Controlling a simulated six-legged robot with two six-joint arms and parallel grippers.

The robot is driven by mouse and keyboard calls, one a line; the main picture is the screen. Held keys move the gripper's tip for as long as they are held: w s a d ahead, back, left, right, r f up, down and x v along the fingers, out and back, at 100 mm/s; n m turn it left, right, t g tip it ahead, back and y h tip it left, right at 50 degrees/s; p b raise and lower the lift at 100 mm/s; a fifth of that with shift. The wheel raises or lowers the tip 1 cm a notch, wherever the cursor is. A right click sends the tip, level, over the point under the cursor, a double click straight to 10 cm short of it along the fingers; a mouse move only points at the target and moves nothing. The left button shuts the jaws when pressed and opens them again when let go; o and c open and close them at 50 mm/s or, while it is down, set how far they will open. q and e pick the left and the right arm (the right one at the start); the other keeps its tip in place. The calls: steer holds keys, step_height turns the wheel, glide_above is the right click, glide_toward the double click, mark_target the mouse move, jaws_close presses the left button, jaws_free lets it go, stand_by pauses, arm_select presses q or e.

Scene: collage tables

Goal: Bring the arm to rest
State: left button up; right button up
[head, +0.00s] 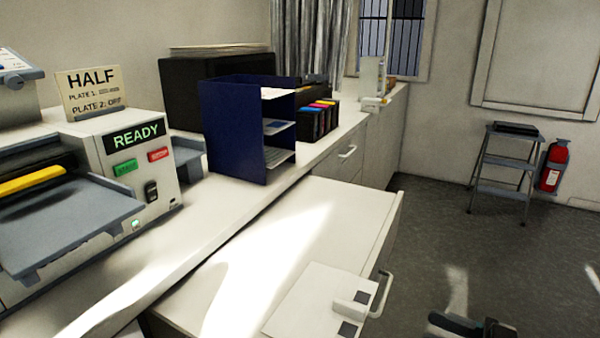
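A dark gripper part, which looks like my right gripper (472,326), shows at the bottom right edge, over the grey floor. Most of it is cut off by the frame, and whether its fingers are apart is unclear. Nothing is seen held in it. My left gripper is not in view.
A grey-white machine (160,170) with a READY display and a HALF sign (92,92) stands on the left counter. A blue shelf rack (232,135) stands behind it. A white panel (310,300) lies on the lower white surface (330,215). A step stool (505,165) and fire extinguisher (552,168) stand at the right.

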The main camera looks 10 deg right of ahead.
steer(key=w+a+f+m+t+h+p, duration=0.1)
steer(key=w+a+f+m+t+h, duration=0.1)
steer(key=w+f+m+t+h, duration=0.25)
steer(key=w+a+f+m+g+h+p, duration=0.1)
steer(key=a+f+m+g+h, duration=0.15)
steer(key=f, duration=0.55)
steer(key=w+a+f+m+g+h+p, duration=0.1)
steer(key=a+f+m+g+h+p, duration=0.2)
steer(key=f, duration=0.5)
steer(key=s+a+f+m+g, duration=0.1)
steer(key=s+a+f+g, duration=0.3)
steer(key=s, duration=0.5)
steer(key=s+a+f+m+g, duration=0.1)
steer(key=s+a+f+g, duration=0.3)
steer(key=s+f, duration=0.4)
steer(key=shift+s+g+p, duration=0.3)
steer(key=shift+s+g, duration=0.6)
steer(key=shift+s, duration=0.3)
steer(key=shift+a+f, duration=0.1)
